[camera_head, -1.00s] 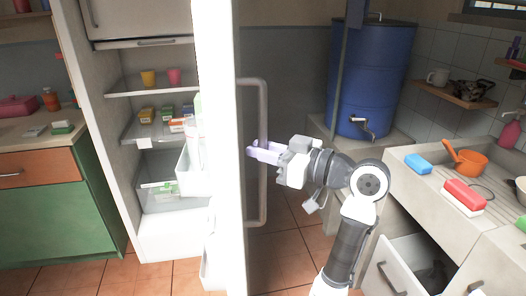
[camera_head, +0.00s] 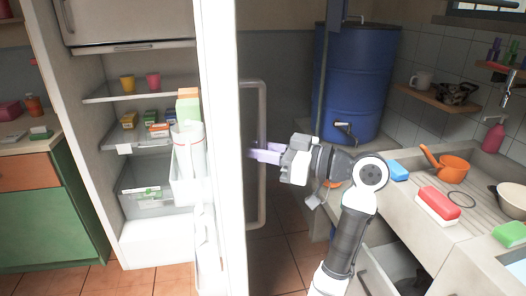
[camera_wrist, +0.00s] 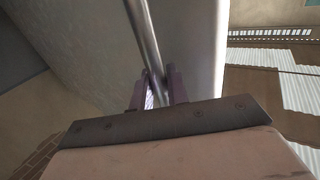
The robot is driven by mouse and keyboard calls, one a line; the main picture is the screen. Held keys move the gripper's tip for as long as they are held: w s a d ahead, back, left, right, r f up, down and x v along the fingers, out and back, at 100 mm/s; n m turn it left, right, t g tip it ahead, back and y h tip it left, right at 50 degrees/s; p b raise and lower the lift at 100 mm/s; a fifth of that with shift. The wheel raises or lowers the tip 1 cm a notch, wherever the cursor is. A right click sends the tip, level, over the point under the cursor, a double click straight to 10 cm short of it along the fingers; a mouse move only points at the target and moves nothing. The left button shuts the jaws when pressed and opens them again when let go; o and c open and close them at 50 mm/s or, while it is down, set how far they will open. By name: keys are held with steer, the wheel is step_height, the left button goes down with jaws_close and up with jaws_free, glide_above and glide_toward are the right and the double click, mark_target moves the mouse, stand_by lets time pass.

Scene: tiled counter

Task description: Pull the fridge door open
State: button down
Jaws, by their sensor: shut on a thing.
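The fridge door (camera_head: 222,150) stands open, seen nearly edge-on in the head view, with bottles and a carton on its inner shelves to the left. Its long grey bar handle (camera_head: 262,190) runs upright on the door's right side. My gripper (camera_head: 258,153) is at the handle's middle height. In the wrist view the handle (camera_wrist: 146,40) passes down between my two purple fingers (camera_wrist: 160,92), which are shut on it. The fridge interior (camera_head: 150,215) is exposed, with cups, small boxes and a clear drawer.
A blue barrel (camera_head: 362,85) stands on a ledge behind my arm. The counter (camera_head: 420,225) at right holds an orange pot (camera_head: 450,170) and sponges. An open drawer (camera_head: 385,270) is below it. A green cabinet (camera_head: 45,210) stands left of the fridge.

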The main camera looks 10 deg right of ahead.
steer(key=shift+w+d+r, duration=0.1)
stand_by(0.4)
steer(key=c, duration=1.4)
jaws_free()
steer(key=shift+c, duration=0.2)
steer(key=b+v, duration=0.2)
steer(key=v, duration=1.1)
steer(key=shift+d, duration=0.35)
steer(key=shift+s, duration=0.3)
